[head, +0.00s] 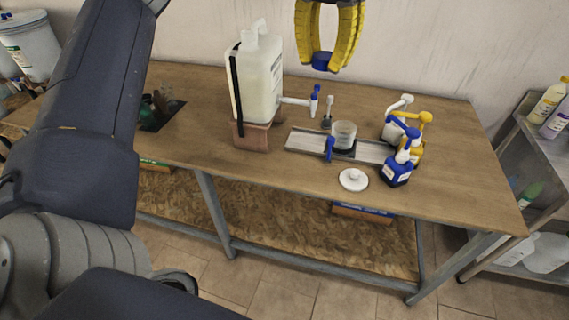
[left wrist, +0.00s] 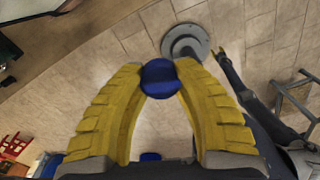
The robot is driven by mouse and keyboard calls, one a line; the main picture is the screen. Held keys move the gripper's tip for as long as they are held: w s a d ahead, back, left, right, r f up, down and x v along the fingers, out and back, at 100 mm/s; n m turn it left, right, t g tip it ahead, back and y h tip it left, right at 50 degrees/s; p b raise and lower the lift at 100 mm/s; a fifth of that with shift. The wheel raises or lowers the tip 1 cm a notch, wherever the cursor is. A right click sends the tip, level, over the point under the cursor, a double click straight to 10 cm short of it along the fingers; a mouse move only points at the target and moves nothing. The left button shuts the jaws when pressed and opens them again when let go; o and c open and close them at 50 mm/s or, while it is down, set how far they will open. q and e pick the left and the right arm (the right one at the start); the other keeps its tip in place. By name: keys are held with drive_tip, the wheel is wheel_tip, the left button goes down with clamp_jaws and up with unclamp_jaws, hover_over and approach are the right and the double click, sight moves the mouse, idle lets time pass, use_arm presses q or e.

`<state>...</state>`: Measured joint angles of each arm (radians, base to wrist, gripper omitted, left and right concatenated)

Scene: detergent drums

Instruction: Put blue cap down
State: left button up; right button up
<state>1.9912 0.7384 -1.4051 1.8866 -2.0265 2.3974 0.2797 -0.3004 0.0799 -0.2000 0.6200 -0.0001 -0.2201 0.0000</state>
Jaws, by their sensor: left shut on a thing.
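My left gripper (head: 323,64) hangs at the top middle of the head view, its yellow fingers pointing down. In the left wrist view the blue cap (left wrist: 160,77) sits between the two yellow fingertips. The wooden table (head: 250,180) is below, with no contact between it and the cap.
A large white canister (head: 262,85) stands on a brown block. Right of it are a metal tray (head: 305,142) with a clear cup (head: 343,133), a white lid (head: 353,179), and blue, yellow and white pump bottles (head: 397,168). The table's right end is clear.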

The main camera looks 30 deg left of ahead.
use_arm(q)
drive_tip(key=w+a+f, duration=0.2)
drive_tip(key=f, duration=0.2)
drive_tip(key=w+a+f+n, duration=0.1)
drive_tip(key=w+a+f, duration=0.1)
drive_tip(key=f, duration=0.2)
drive_tip(key=w+a+f+n, duration=0.1)
drive_tip(key=w+a+f, duration=0.1)
drive_tip(key=a+f, duration=0.1)
drive_tip(key=shift+w+f, duration=0.4)
drive_tip(key=shift+f, duration=0.3)
drive_tip(key=n, duration=0.2)
hover_over(285, 170)
wheel_tip(285, 170, down, 10)
wheel_tip(285, 170, down, 15)
drive_tip(key=shift+s+f, duration=0.1)
drive_tip(key=shift+f, duration=2.7)
drive_tip(key=shift+f, duration=0.2)
drive_tip(key=o, duration=0.7)
drive_tip(key=shift+r, duration=0.1)
wheel_tip(285, 170, up, 12)
drive_tip(key=shift+r, duration=0.15)
